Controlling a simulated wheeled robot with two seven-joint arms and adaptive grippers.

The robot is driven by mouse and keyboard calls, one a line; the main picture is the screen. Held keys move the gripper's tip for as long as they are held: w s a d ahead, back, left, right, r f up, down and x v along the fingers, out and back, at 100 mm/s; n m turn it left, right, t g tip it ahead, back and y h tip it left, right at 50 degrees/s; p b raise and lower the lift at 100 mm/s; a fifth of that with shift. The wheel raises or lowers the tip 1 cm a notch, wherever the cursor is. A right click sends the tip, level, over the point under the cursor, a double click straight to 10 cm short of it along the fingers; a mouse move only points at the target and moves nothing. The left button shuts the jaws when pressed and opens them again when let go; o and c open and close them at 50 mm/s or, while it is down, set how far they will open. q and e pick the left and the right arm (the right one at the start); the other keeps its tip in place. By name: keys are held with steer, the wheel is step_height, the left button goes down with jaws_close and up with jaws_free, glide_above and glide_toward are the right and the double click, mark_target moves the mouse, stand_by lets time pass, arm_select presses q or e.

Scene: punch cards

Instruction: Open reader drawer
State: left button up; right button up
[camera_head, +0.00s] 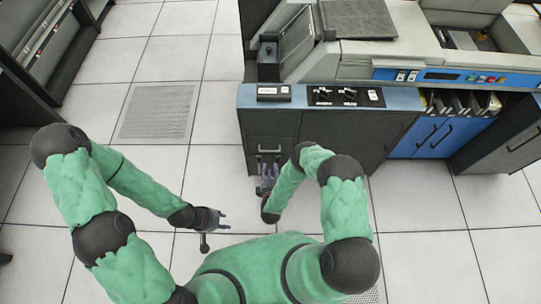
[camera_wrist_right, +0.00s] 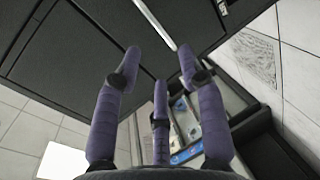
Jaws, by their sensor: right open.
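The reader (camera_head: 350,90) is a grey and blue machine in the head view. Its dark lower left front has a small drawer (camera_head: 285,128) with a metal handle (camera_head: 268,151). The handle also shows as a pale slanted bar in the right wrist view (camera_wrist_right: 155,25), ahead of the fingertips. My right gripper (camera_head: 267,168) is close in front of the handle. In the wrist view its purple fingers (camera_wrist_right: 160,65) are spread and hold nothing. Whether they touch the handle cannot be told. My left gripper (camera_head: 222,220) is open and empty, over the floor to the left.
A control panel with black knobs (camera_head: 345,96) sits above the dark front. Blue doors (camera_head: 435,138) and a dark side cabinet (camera_head: 505,145) stand to the right. A dark rack (camera_head: 45,60) stands at the far left. The tiled floor (camera_head: 165,60) between is clear.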

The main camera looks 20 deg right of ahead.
mark_target(259, 145)
steer(key=b+x, duration=0.3)
steer(key=x, duration=0.7)
steer(key=shift+w+d+r+n+t, duration=0.2)
steer(key=shift+w+d+n+t, duration=0.1)
steer(key=shift+d+n, duration=0.1)
jaws_close()
steer(key=shift+s, duration=0.1)
